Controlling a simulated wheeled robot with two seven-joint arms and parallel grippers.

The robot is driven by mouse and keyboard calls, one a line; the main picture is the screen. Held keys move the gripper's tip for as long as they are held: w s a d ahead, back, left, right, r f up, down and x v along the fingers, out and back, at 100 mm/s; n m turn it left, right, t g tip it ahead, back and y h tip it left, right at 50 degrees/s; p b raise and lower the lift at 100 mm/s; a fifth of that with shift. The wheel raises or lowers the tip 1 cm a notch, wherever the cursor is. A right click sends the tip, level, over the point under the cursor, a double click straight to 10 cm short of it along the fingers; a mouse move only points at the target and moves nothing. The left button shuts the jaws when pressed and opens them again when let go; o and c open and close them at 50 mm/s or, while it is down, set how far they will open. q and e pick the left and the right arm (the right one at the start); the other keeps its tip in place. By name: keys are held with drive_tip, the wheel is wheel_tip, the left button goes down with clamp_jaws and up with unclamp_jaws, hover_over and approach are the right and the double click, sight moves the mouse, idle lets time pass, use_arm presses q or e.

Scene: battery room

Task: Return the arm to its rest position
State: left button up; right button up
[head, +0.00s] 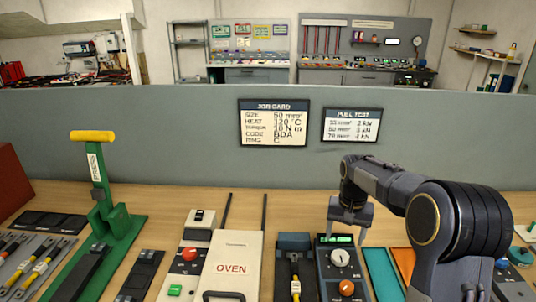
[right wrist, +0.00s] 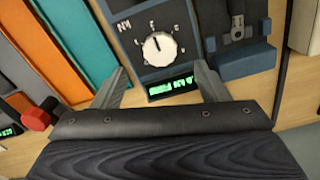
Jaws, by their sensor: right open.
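My right arm (head: 465,215) comes in from the right and bends over the bench. My right gripper (head: 347,236) points down above the dark blue device with a white dial (head: 340,257) and a green display. In the right wrist view its two fingers (right wrist: 160,76) are apart with nothing held between them. The device's display (right wrist: 172,87) and dial (right wrist: 159,48) show beyond and between the fingers. Whether the fingertips touch the device I cannot tell. My left gripper is not in view.
A green press (head: 105,215) with a yellow handle stands at left. A white oven (head: 231,258) and a blue fixture (head: 294,242) stand left of the device. Teal (head: 381,272) and orange (head: 403,262) trays lie at right. A grey partition (head: 190,140) with a job card (head: 273,123) rises behind.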

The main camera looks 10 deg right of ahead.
drive_tip(key=s+a+r+n+t+y, duration=0.15)
drive_tip(key=s+a+r, duration=0.25)
drive_tip(key=s, duration=0.7)
drive_tip(key=s+a+r+n+t+y, duration=0.1)
drive_tip(key=s+a+r+t+y, duration=0.15)
drive_tip(key=s, duration=0.75)
drive_tip(key=s+a+f+n+t, duration=0.1)
drive_tip(key=s+a, duration=0.3)
drive_tip(key=s, duration=0.4)
drive_tip(key=shift+a+f+t, duration=0.3)
drive_tip(key=shift+a+f, duration=0.1)
drive_tip(key=shift+f, duration=0.3)
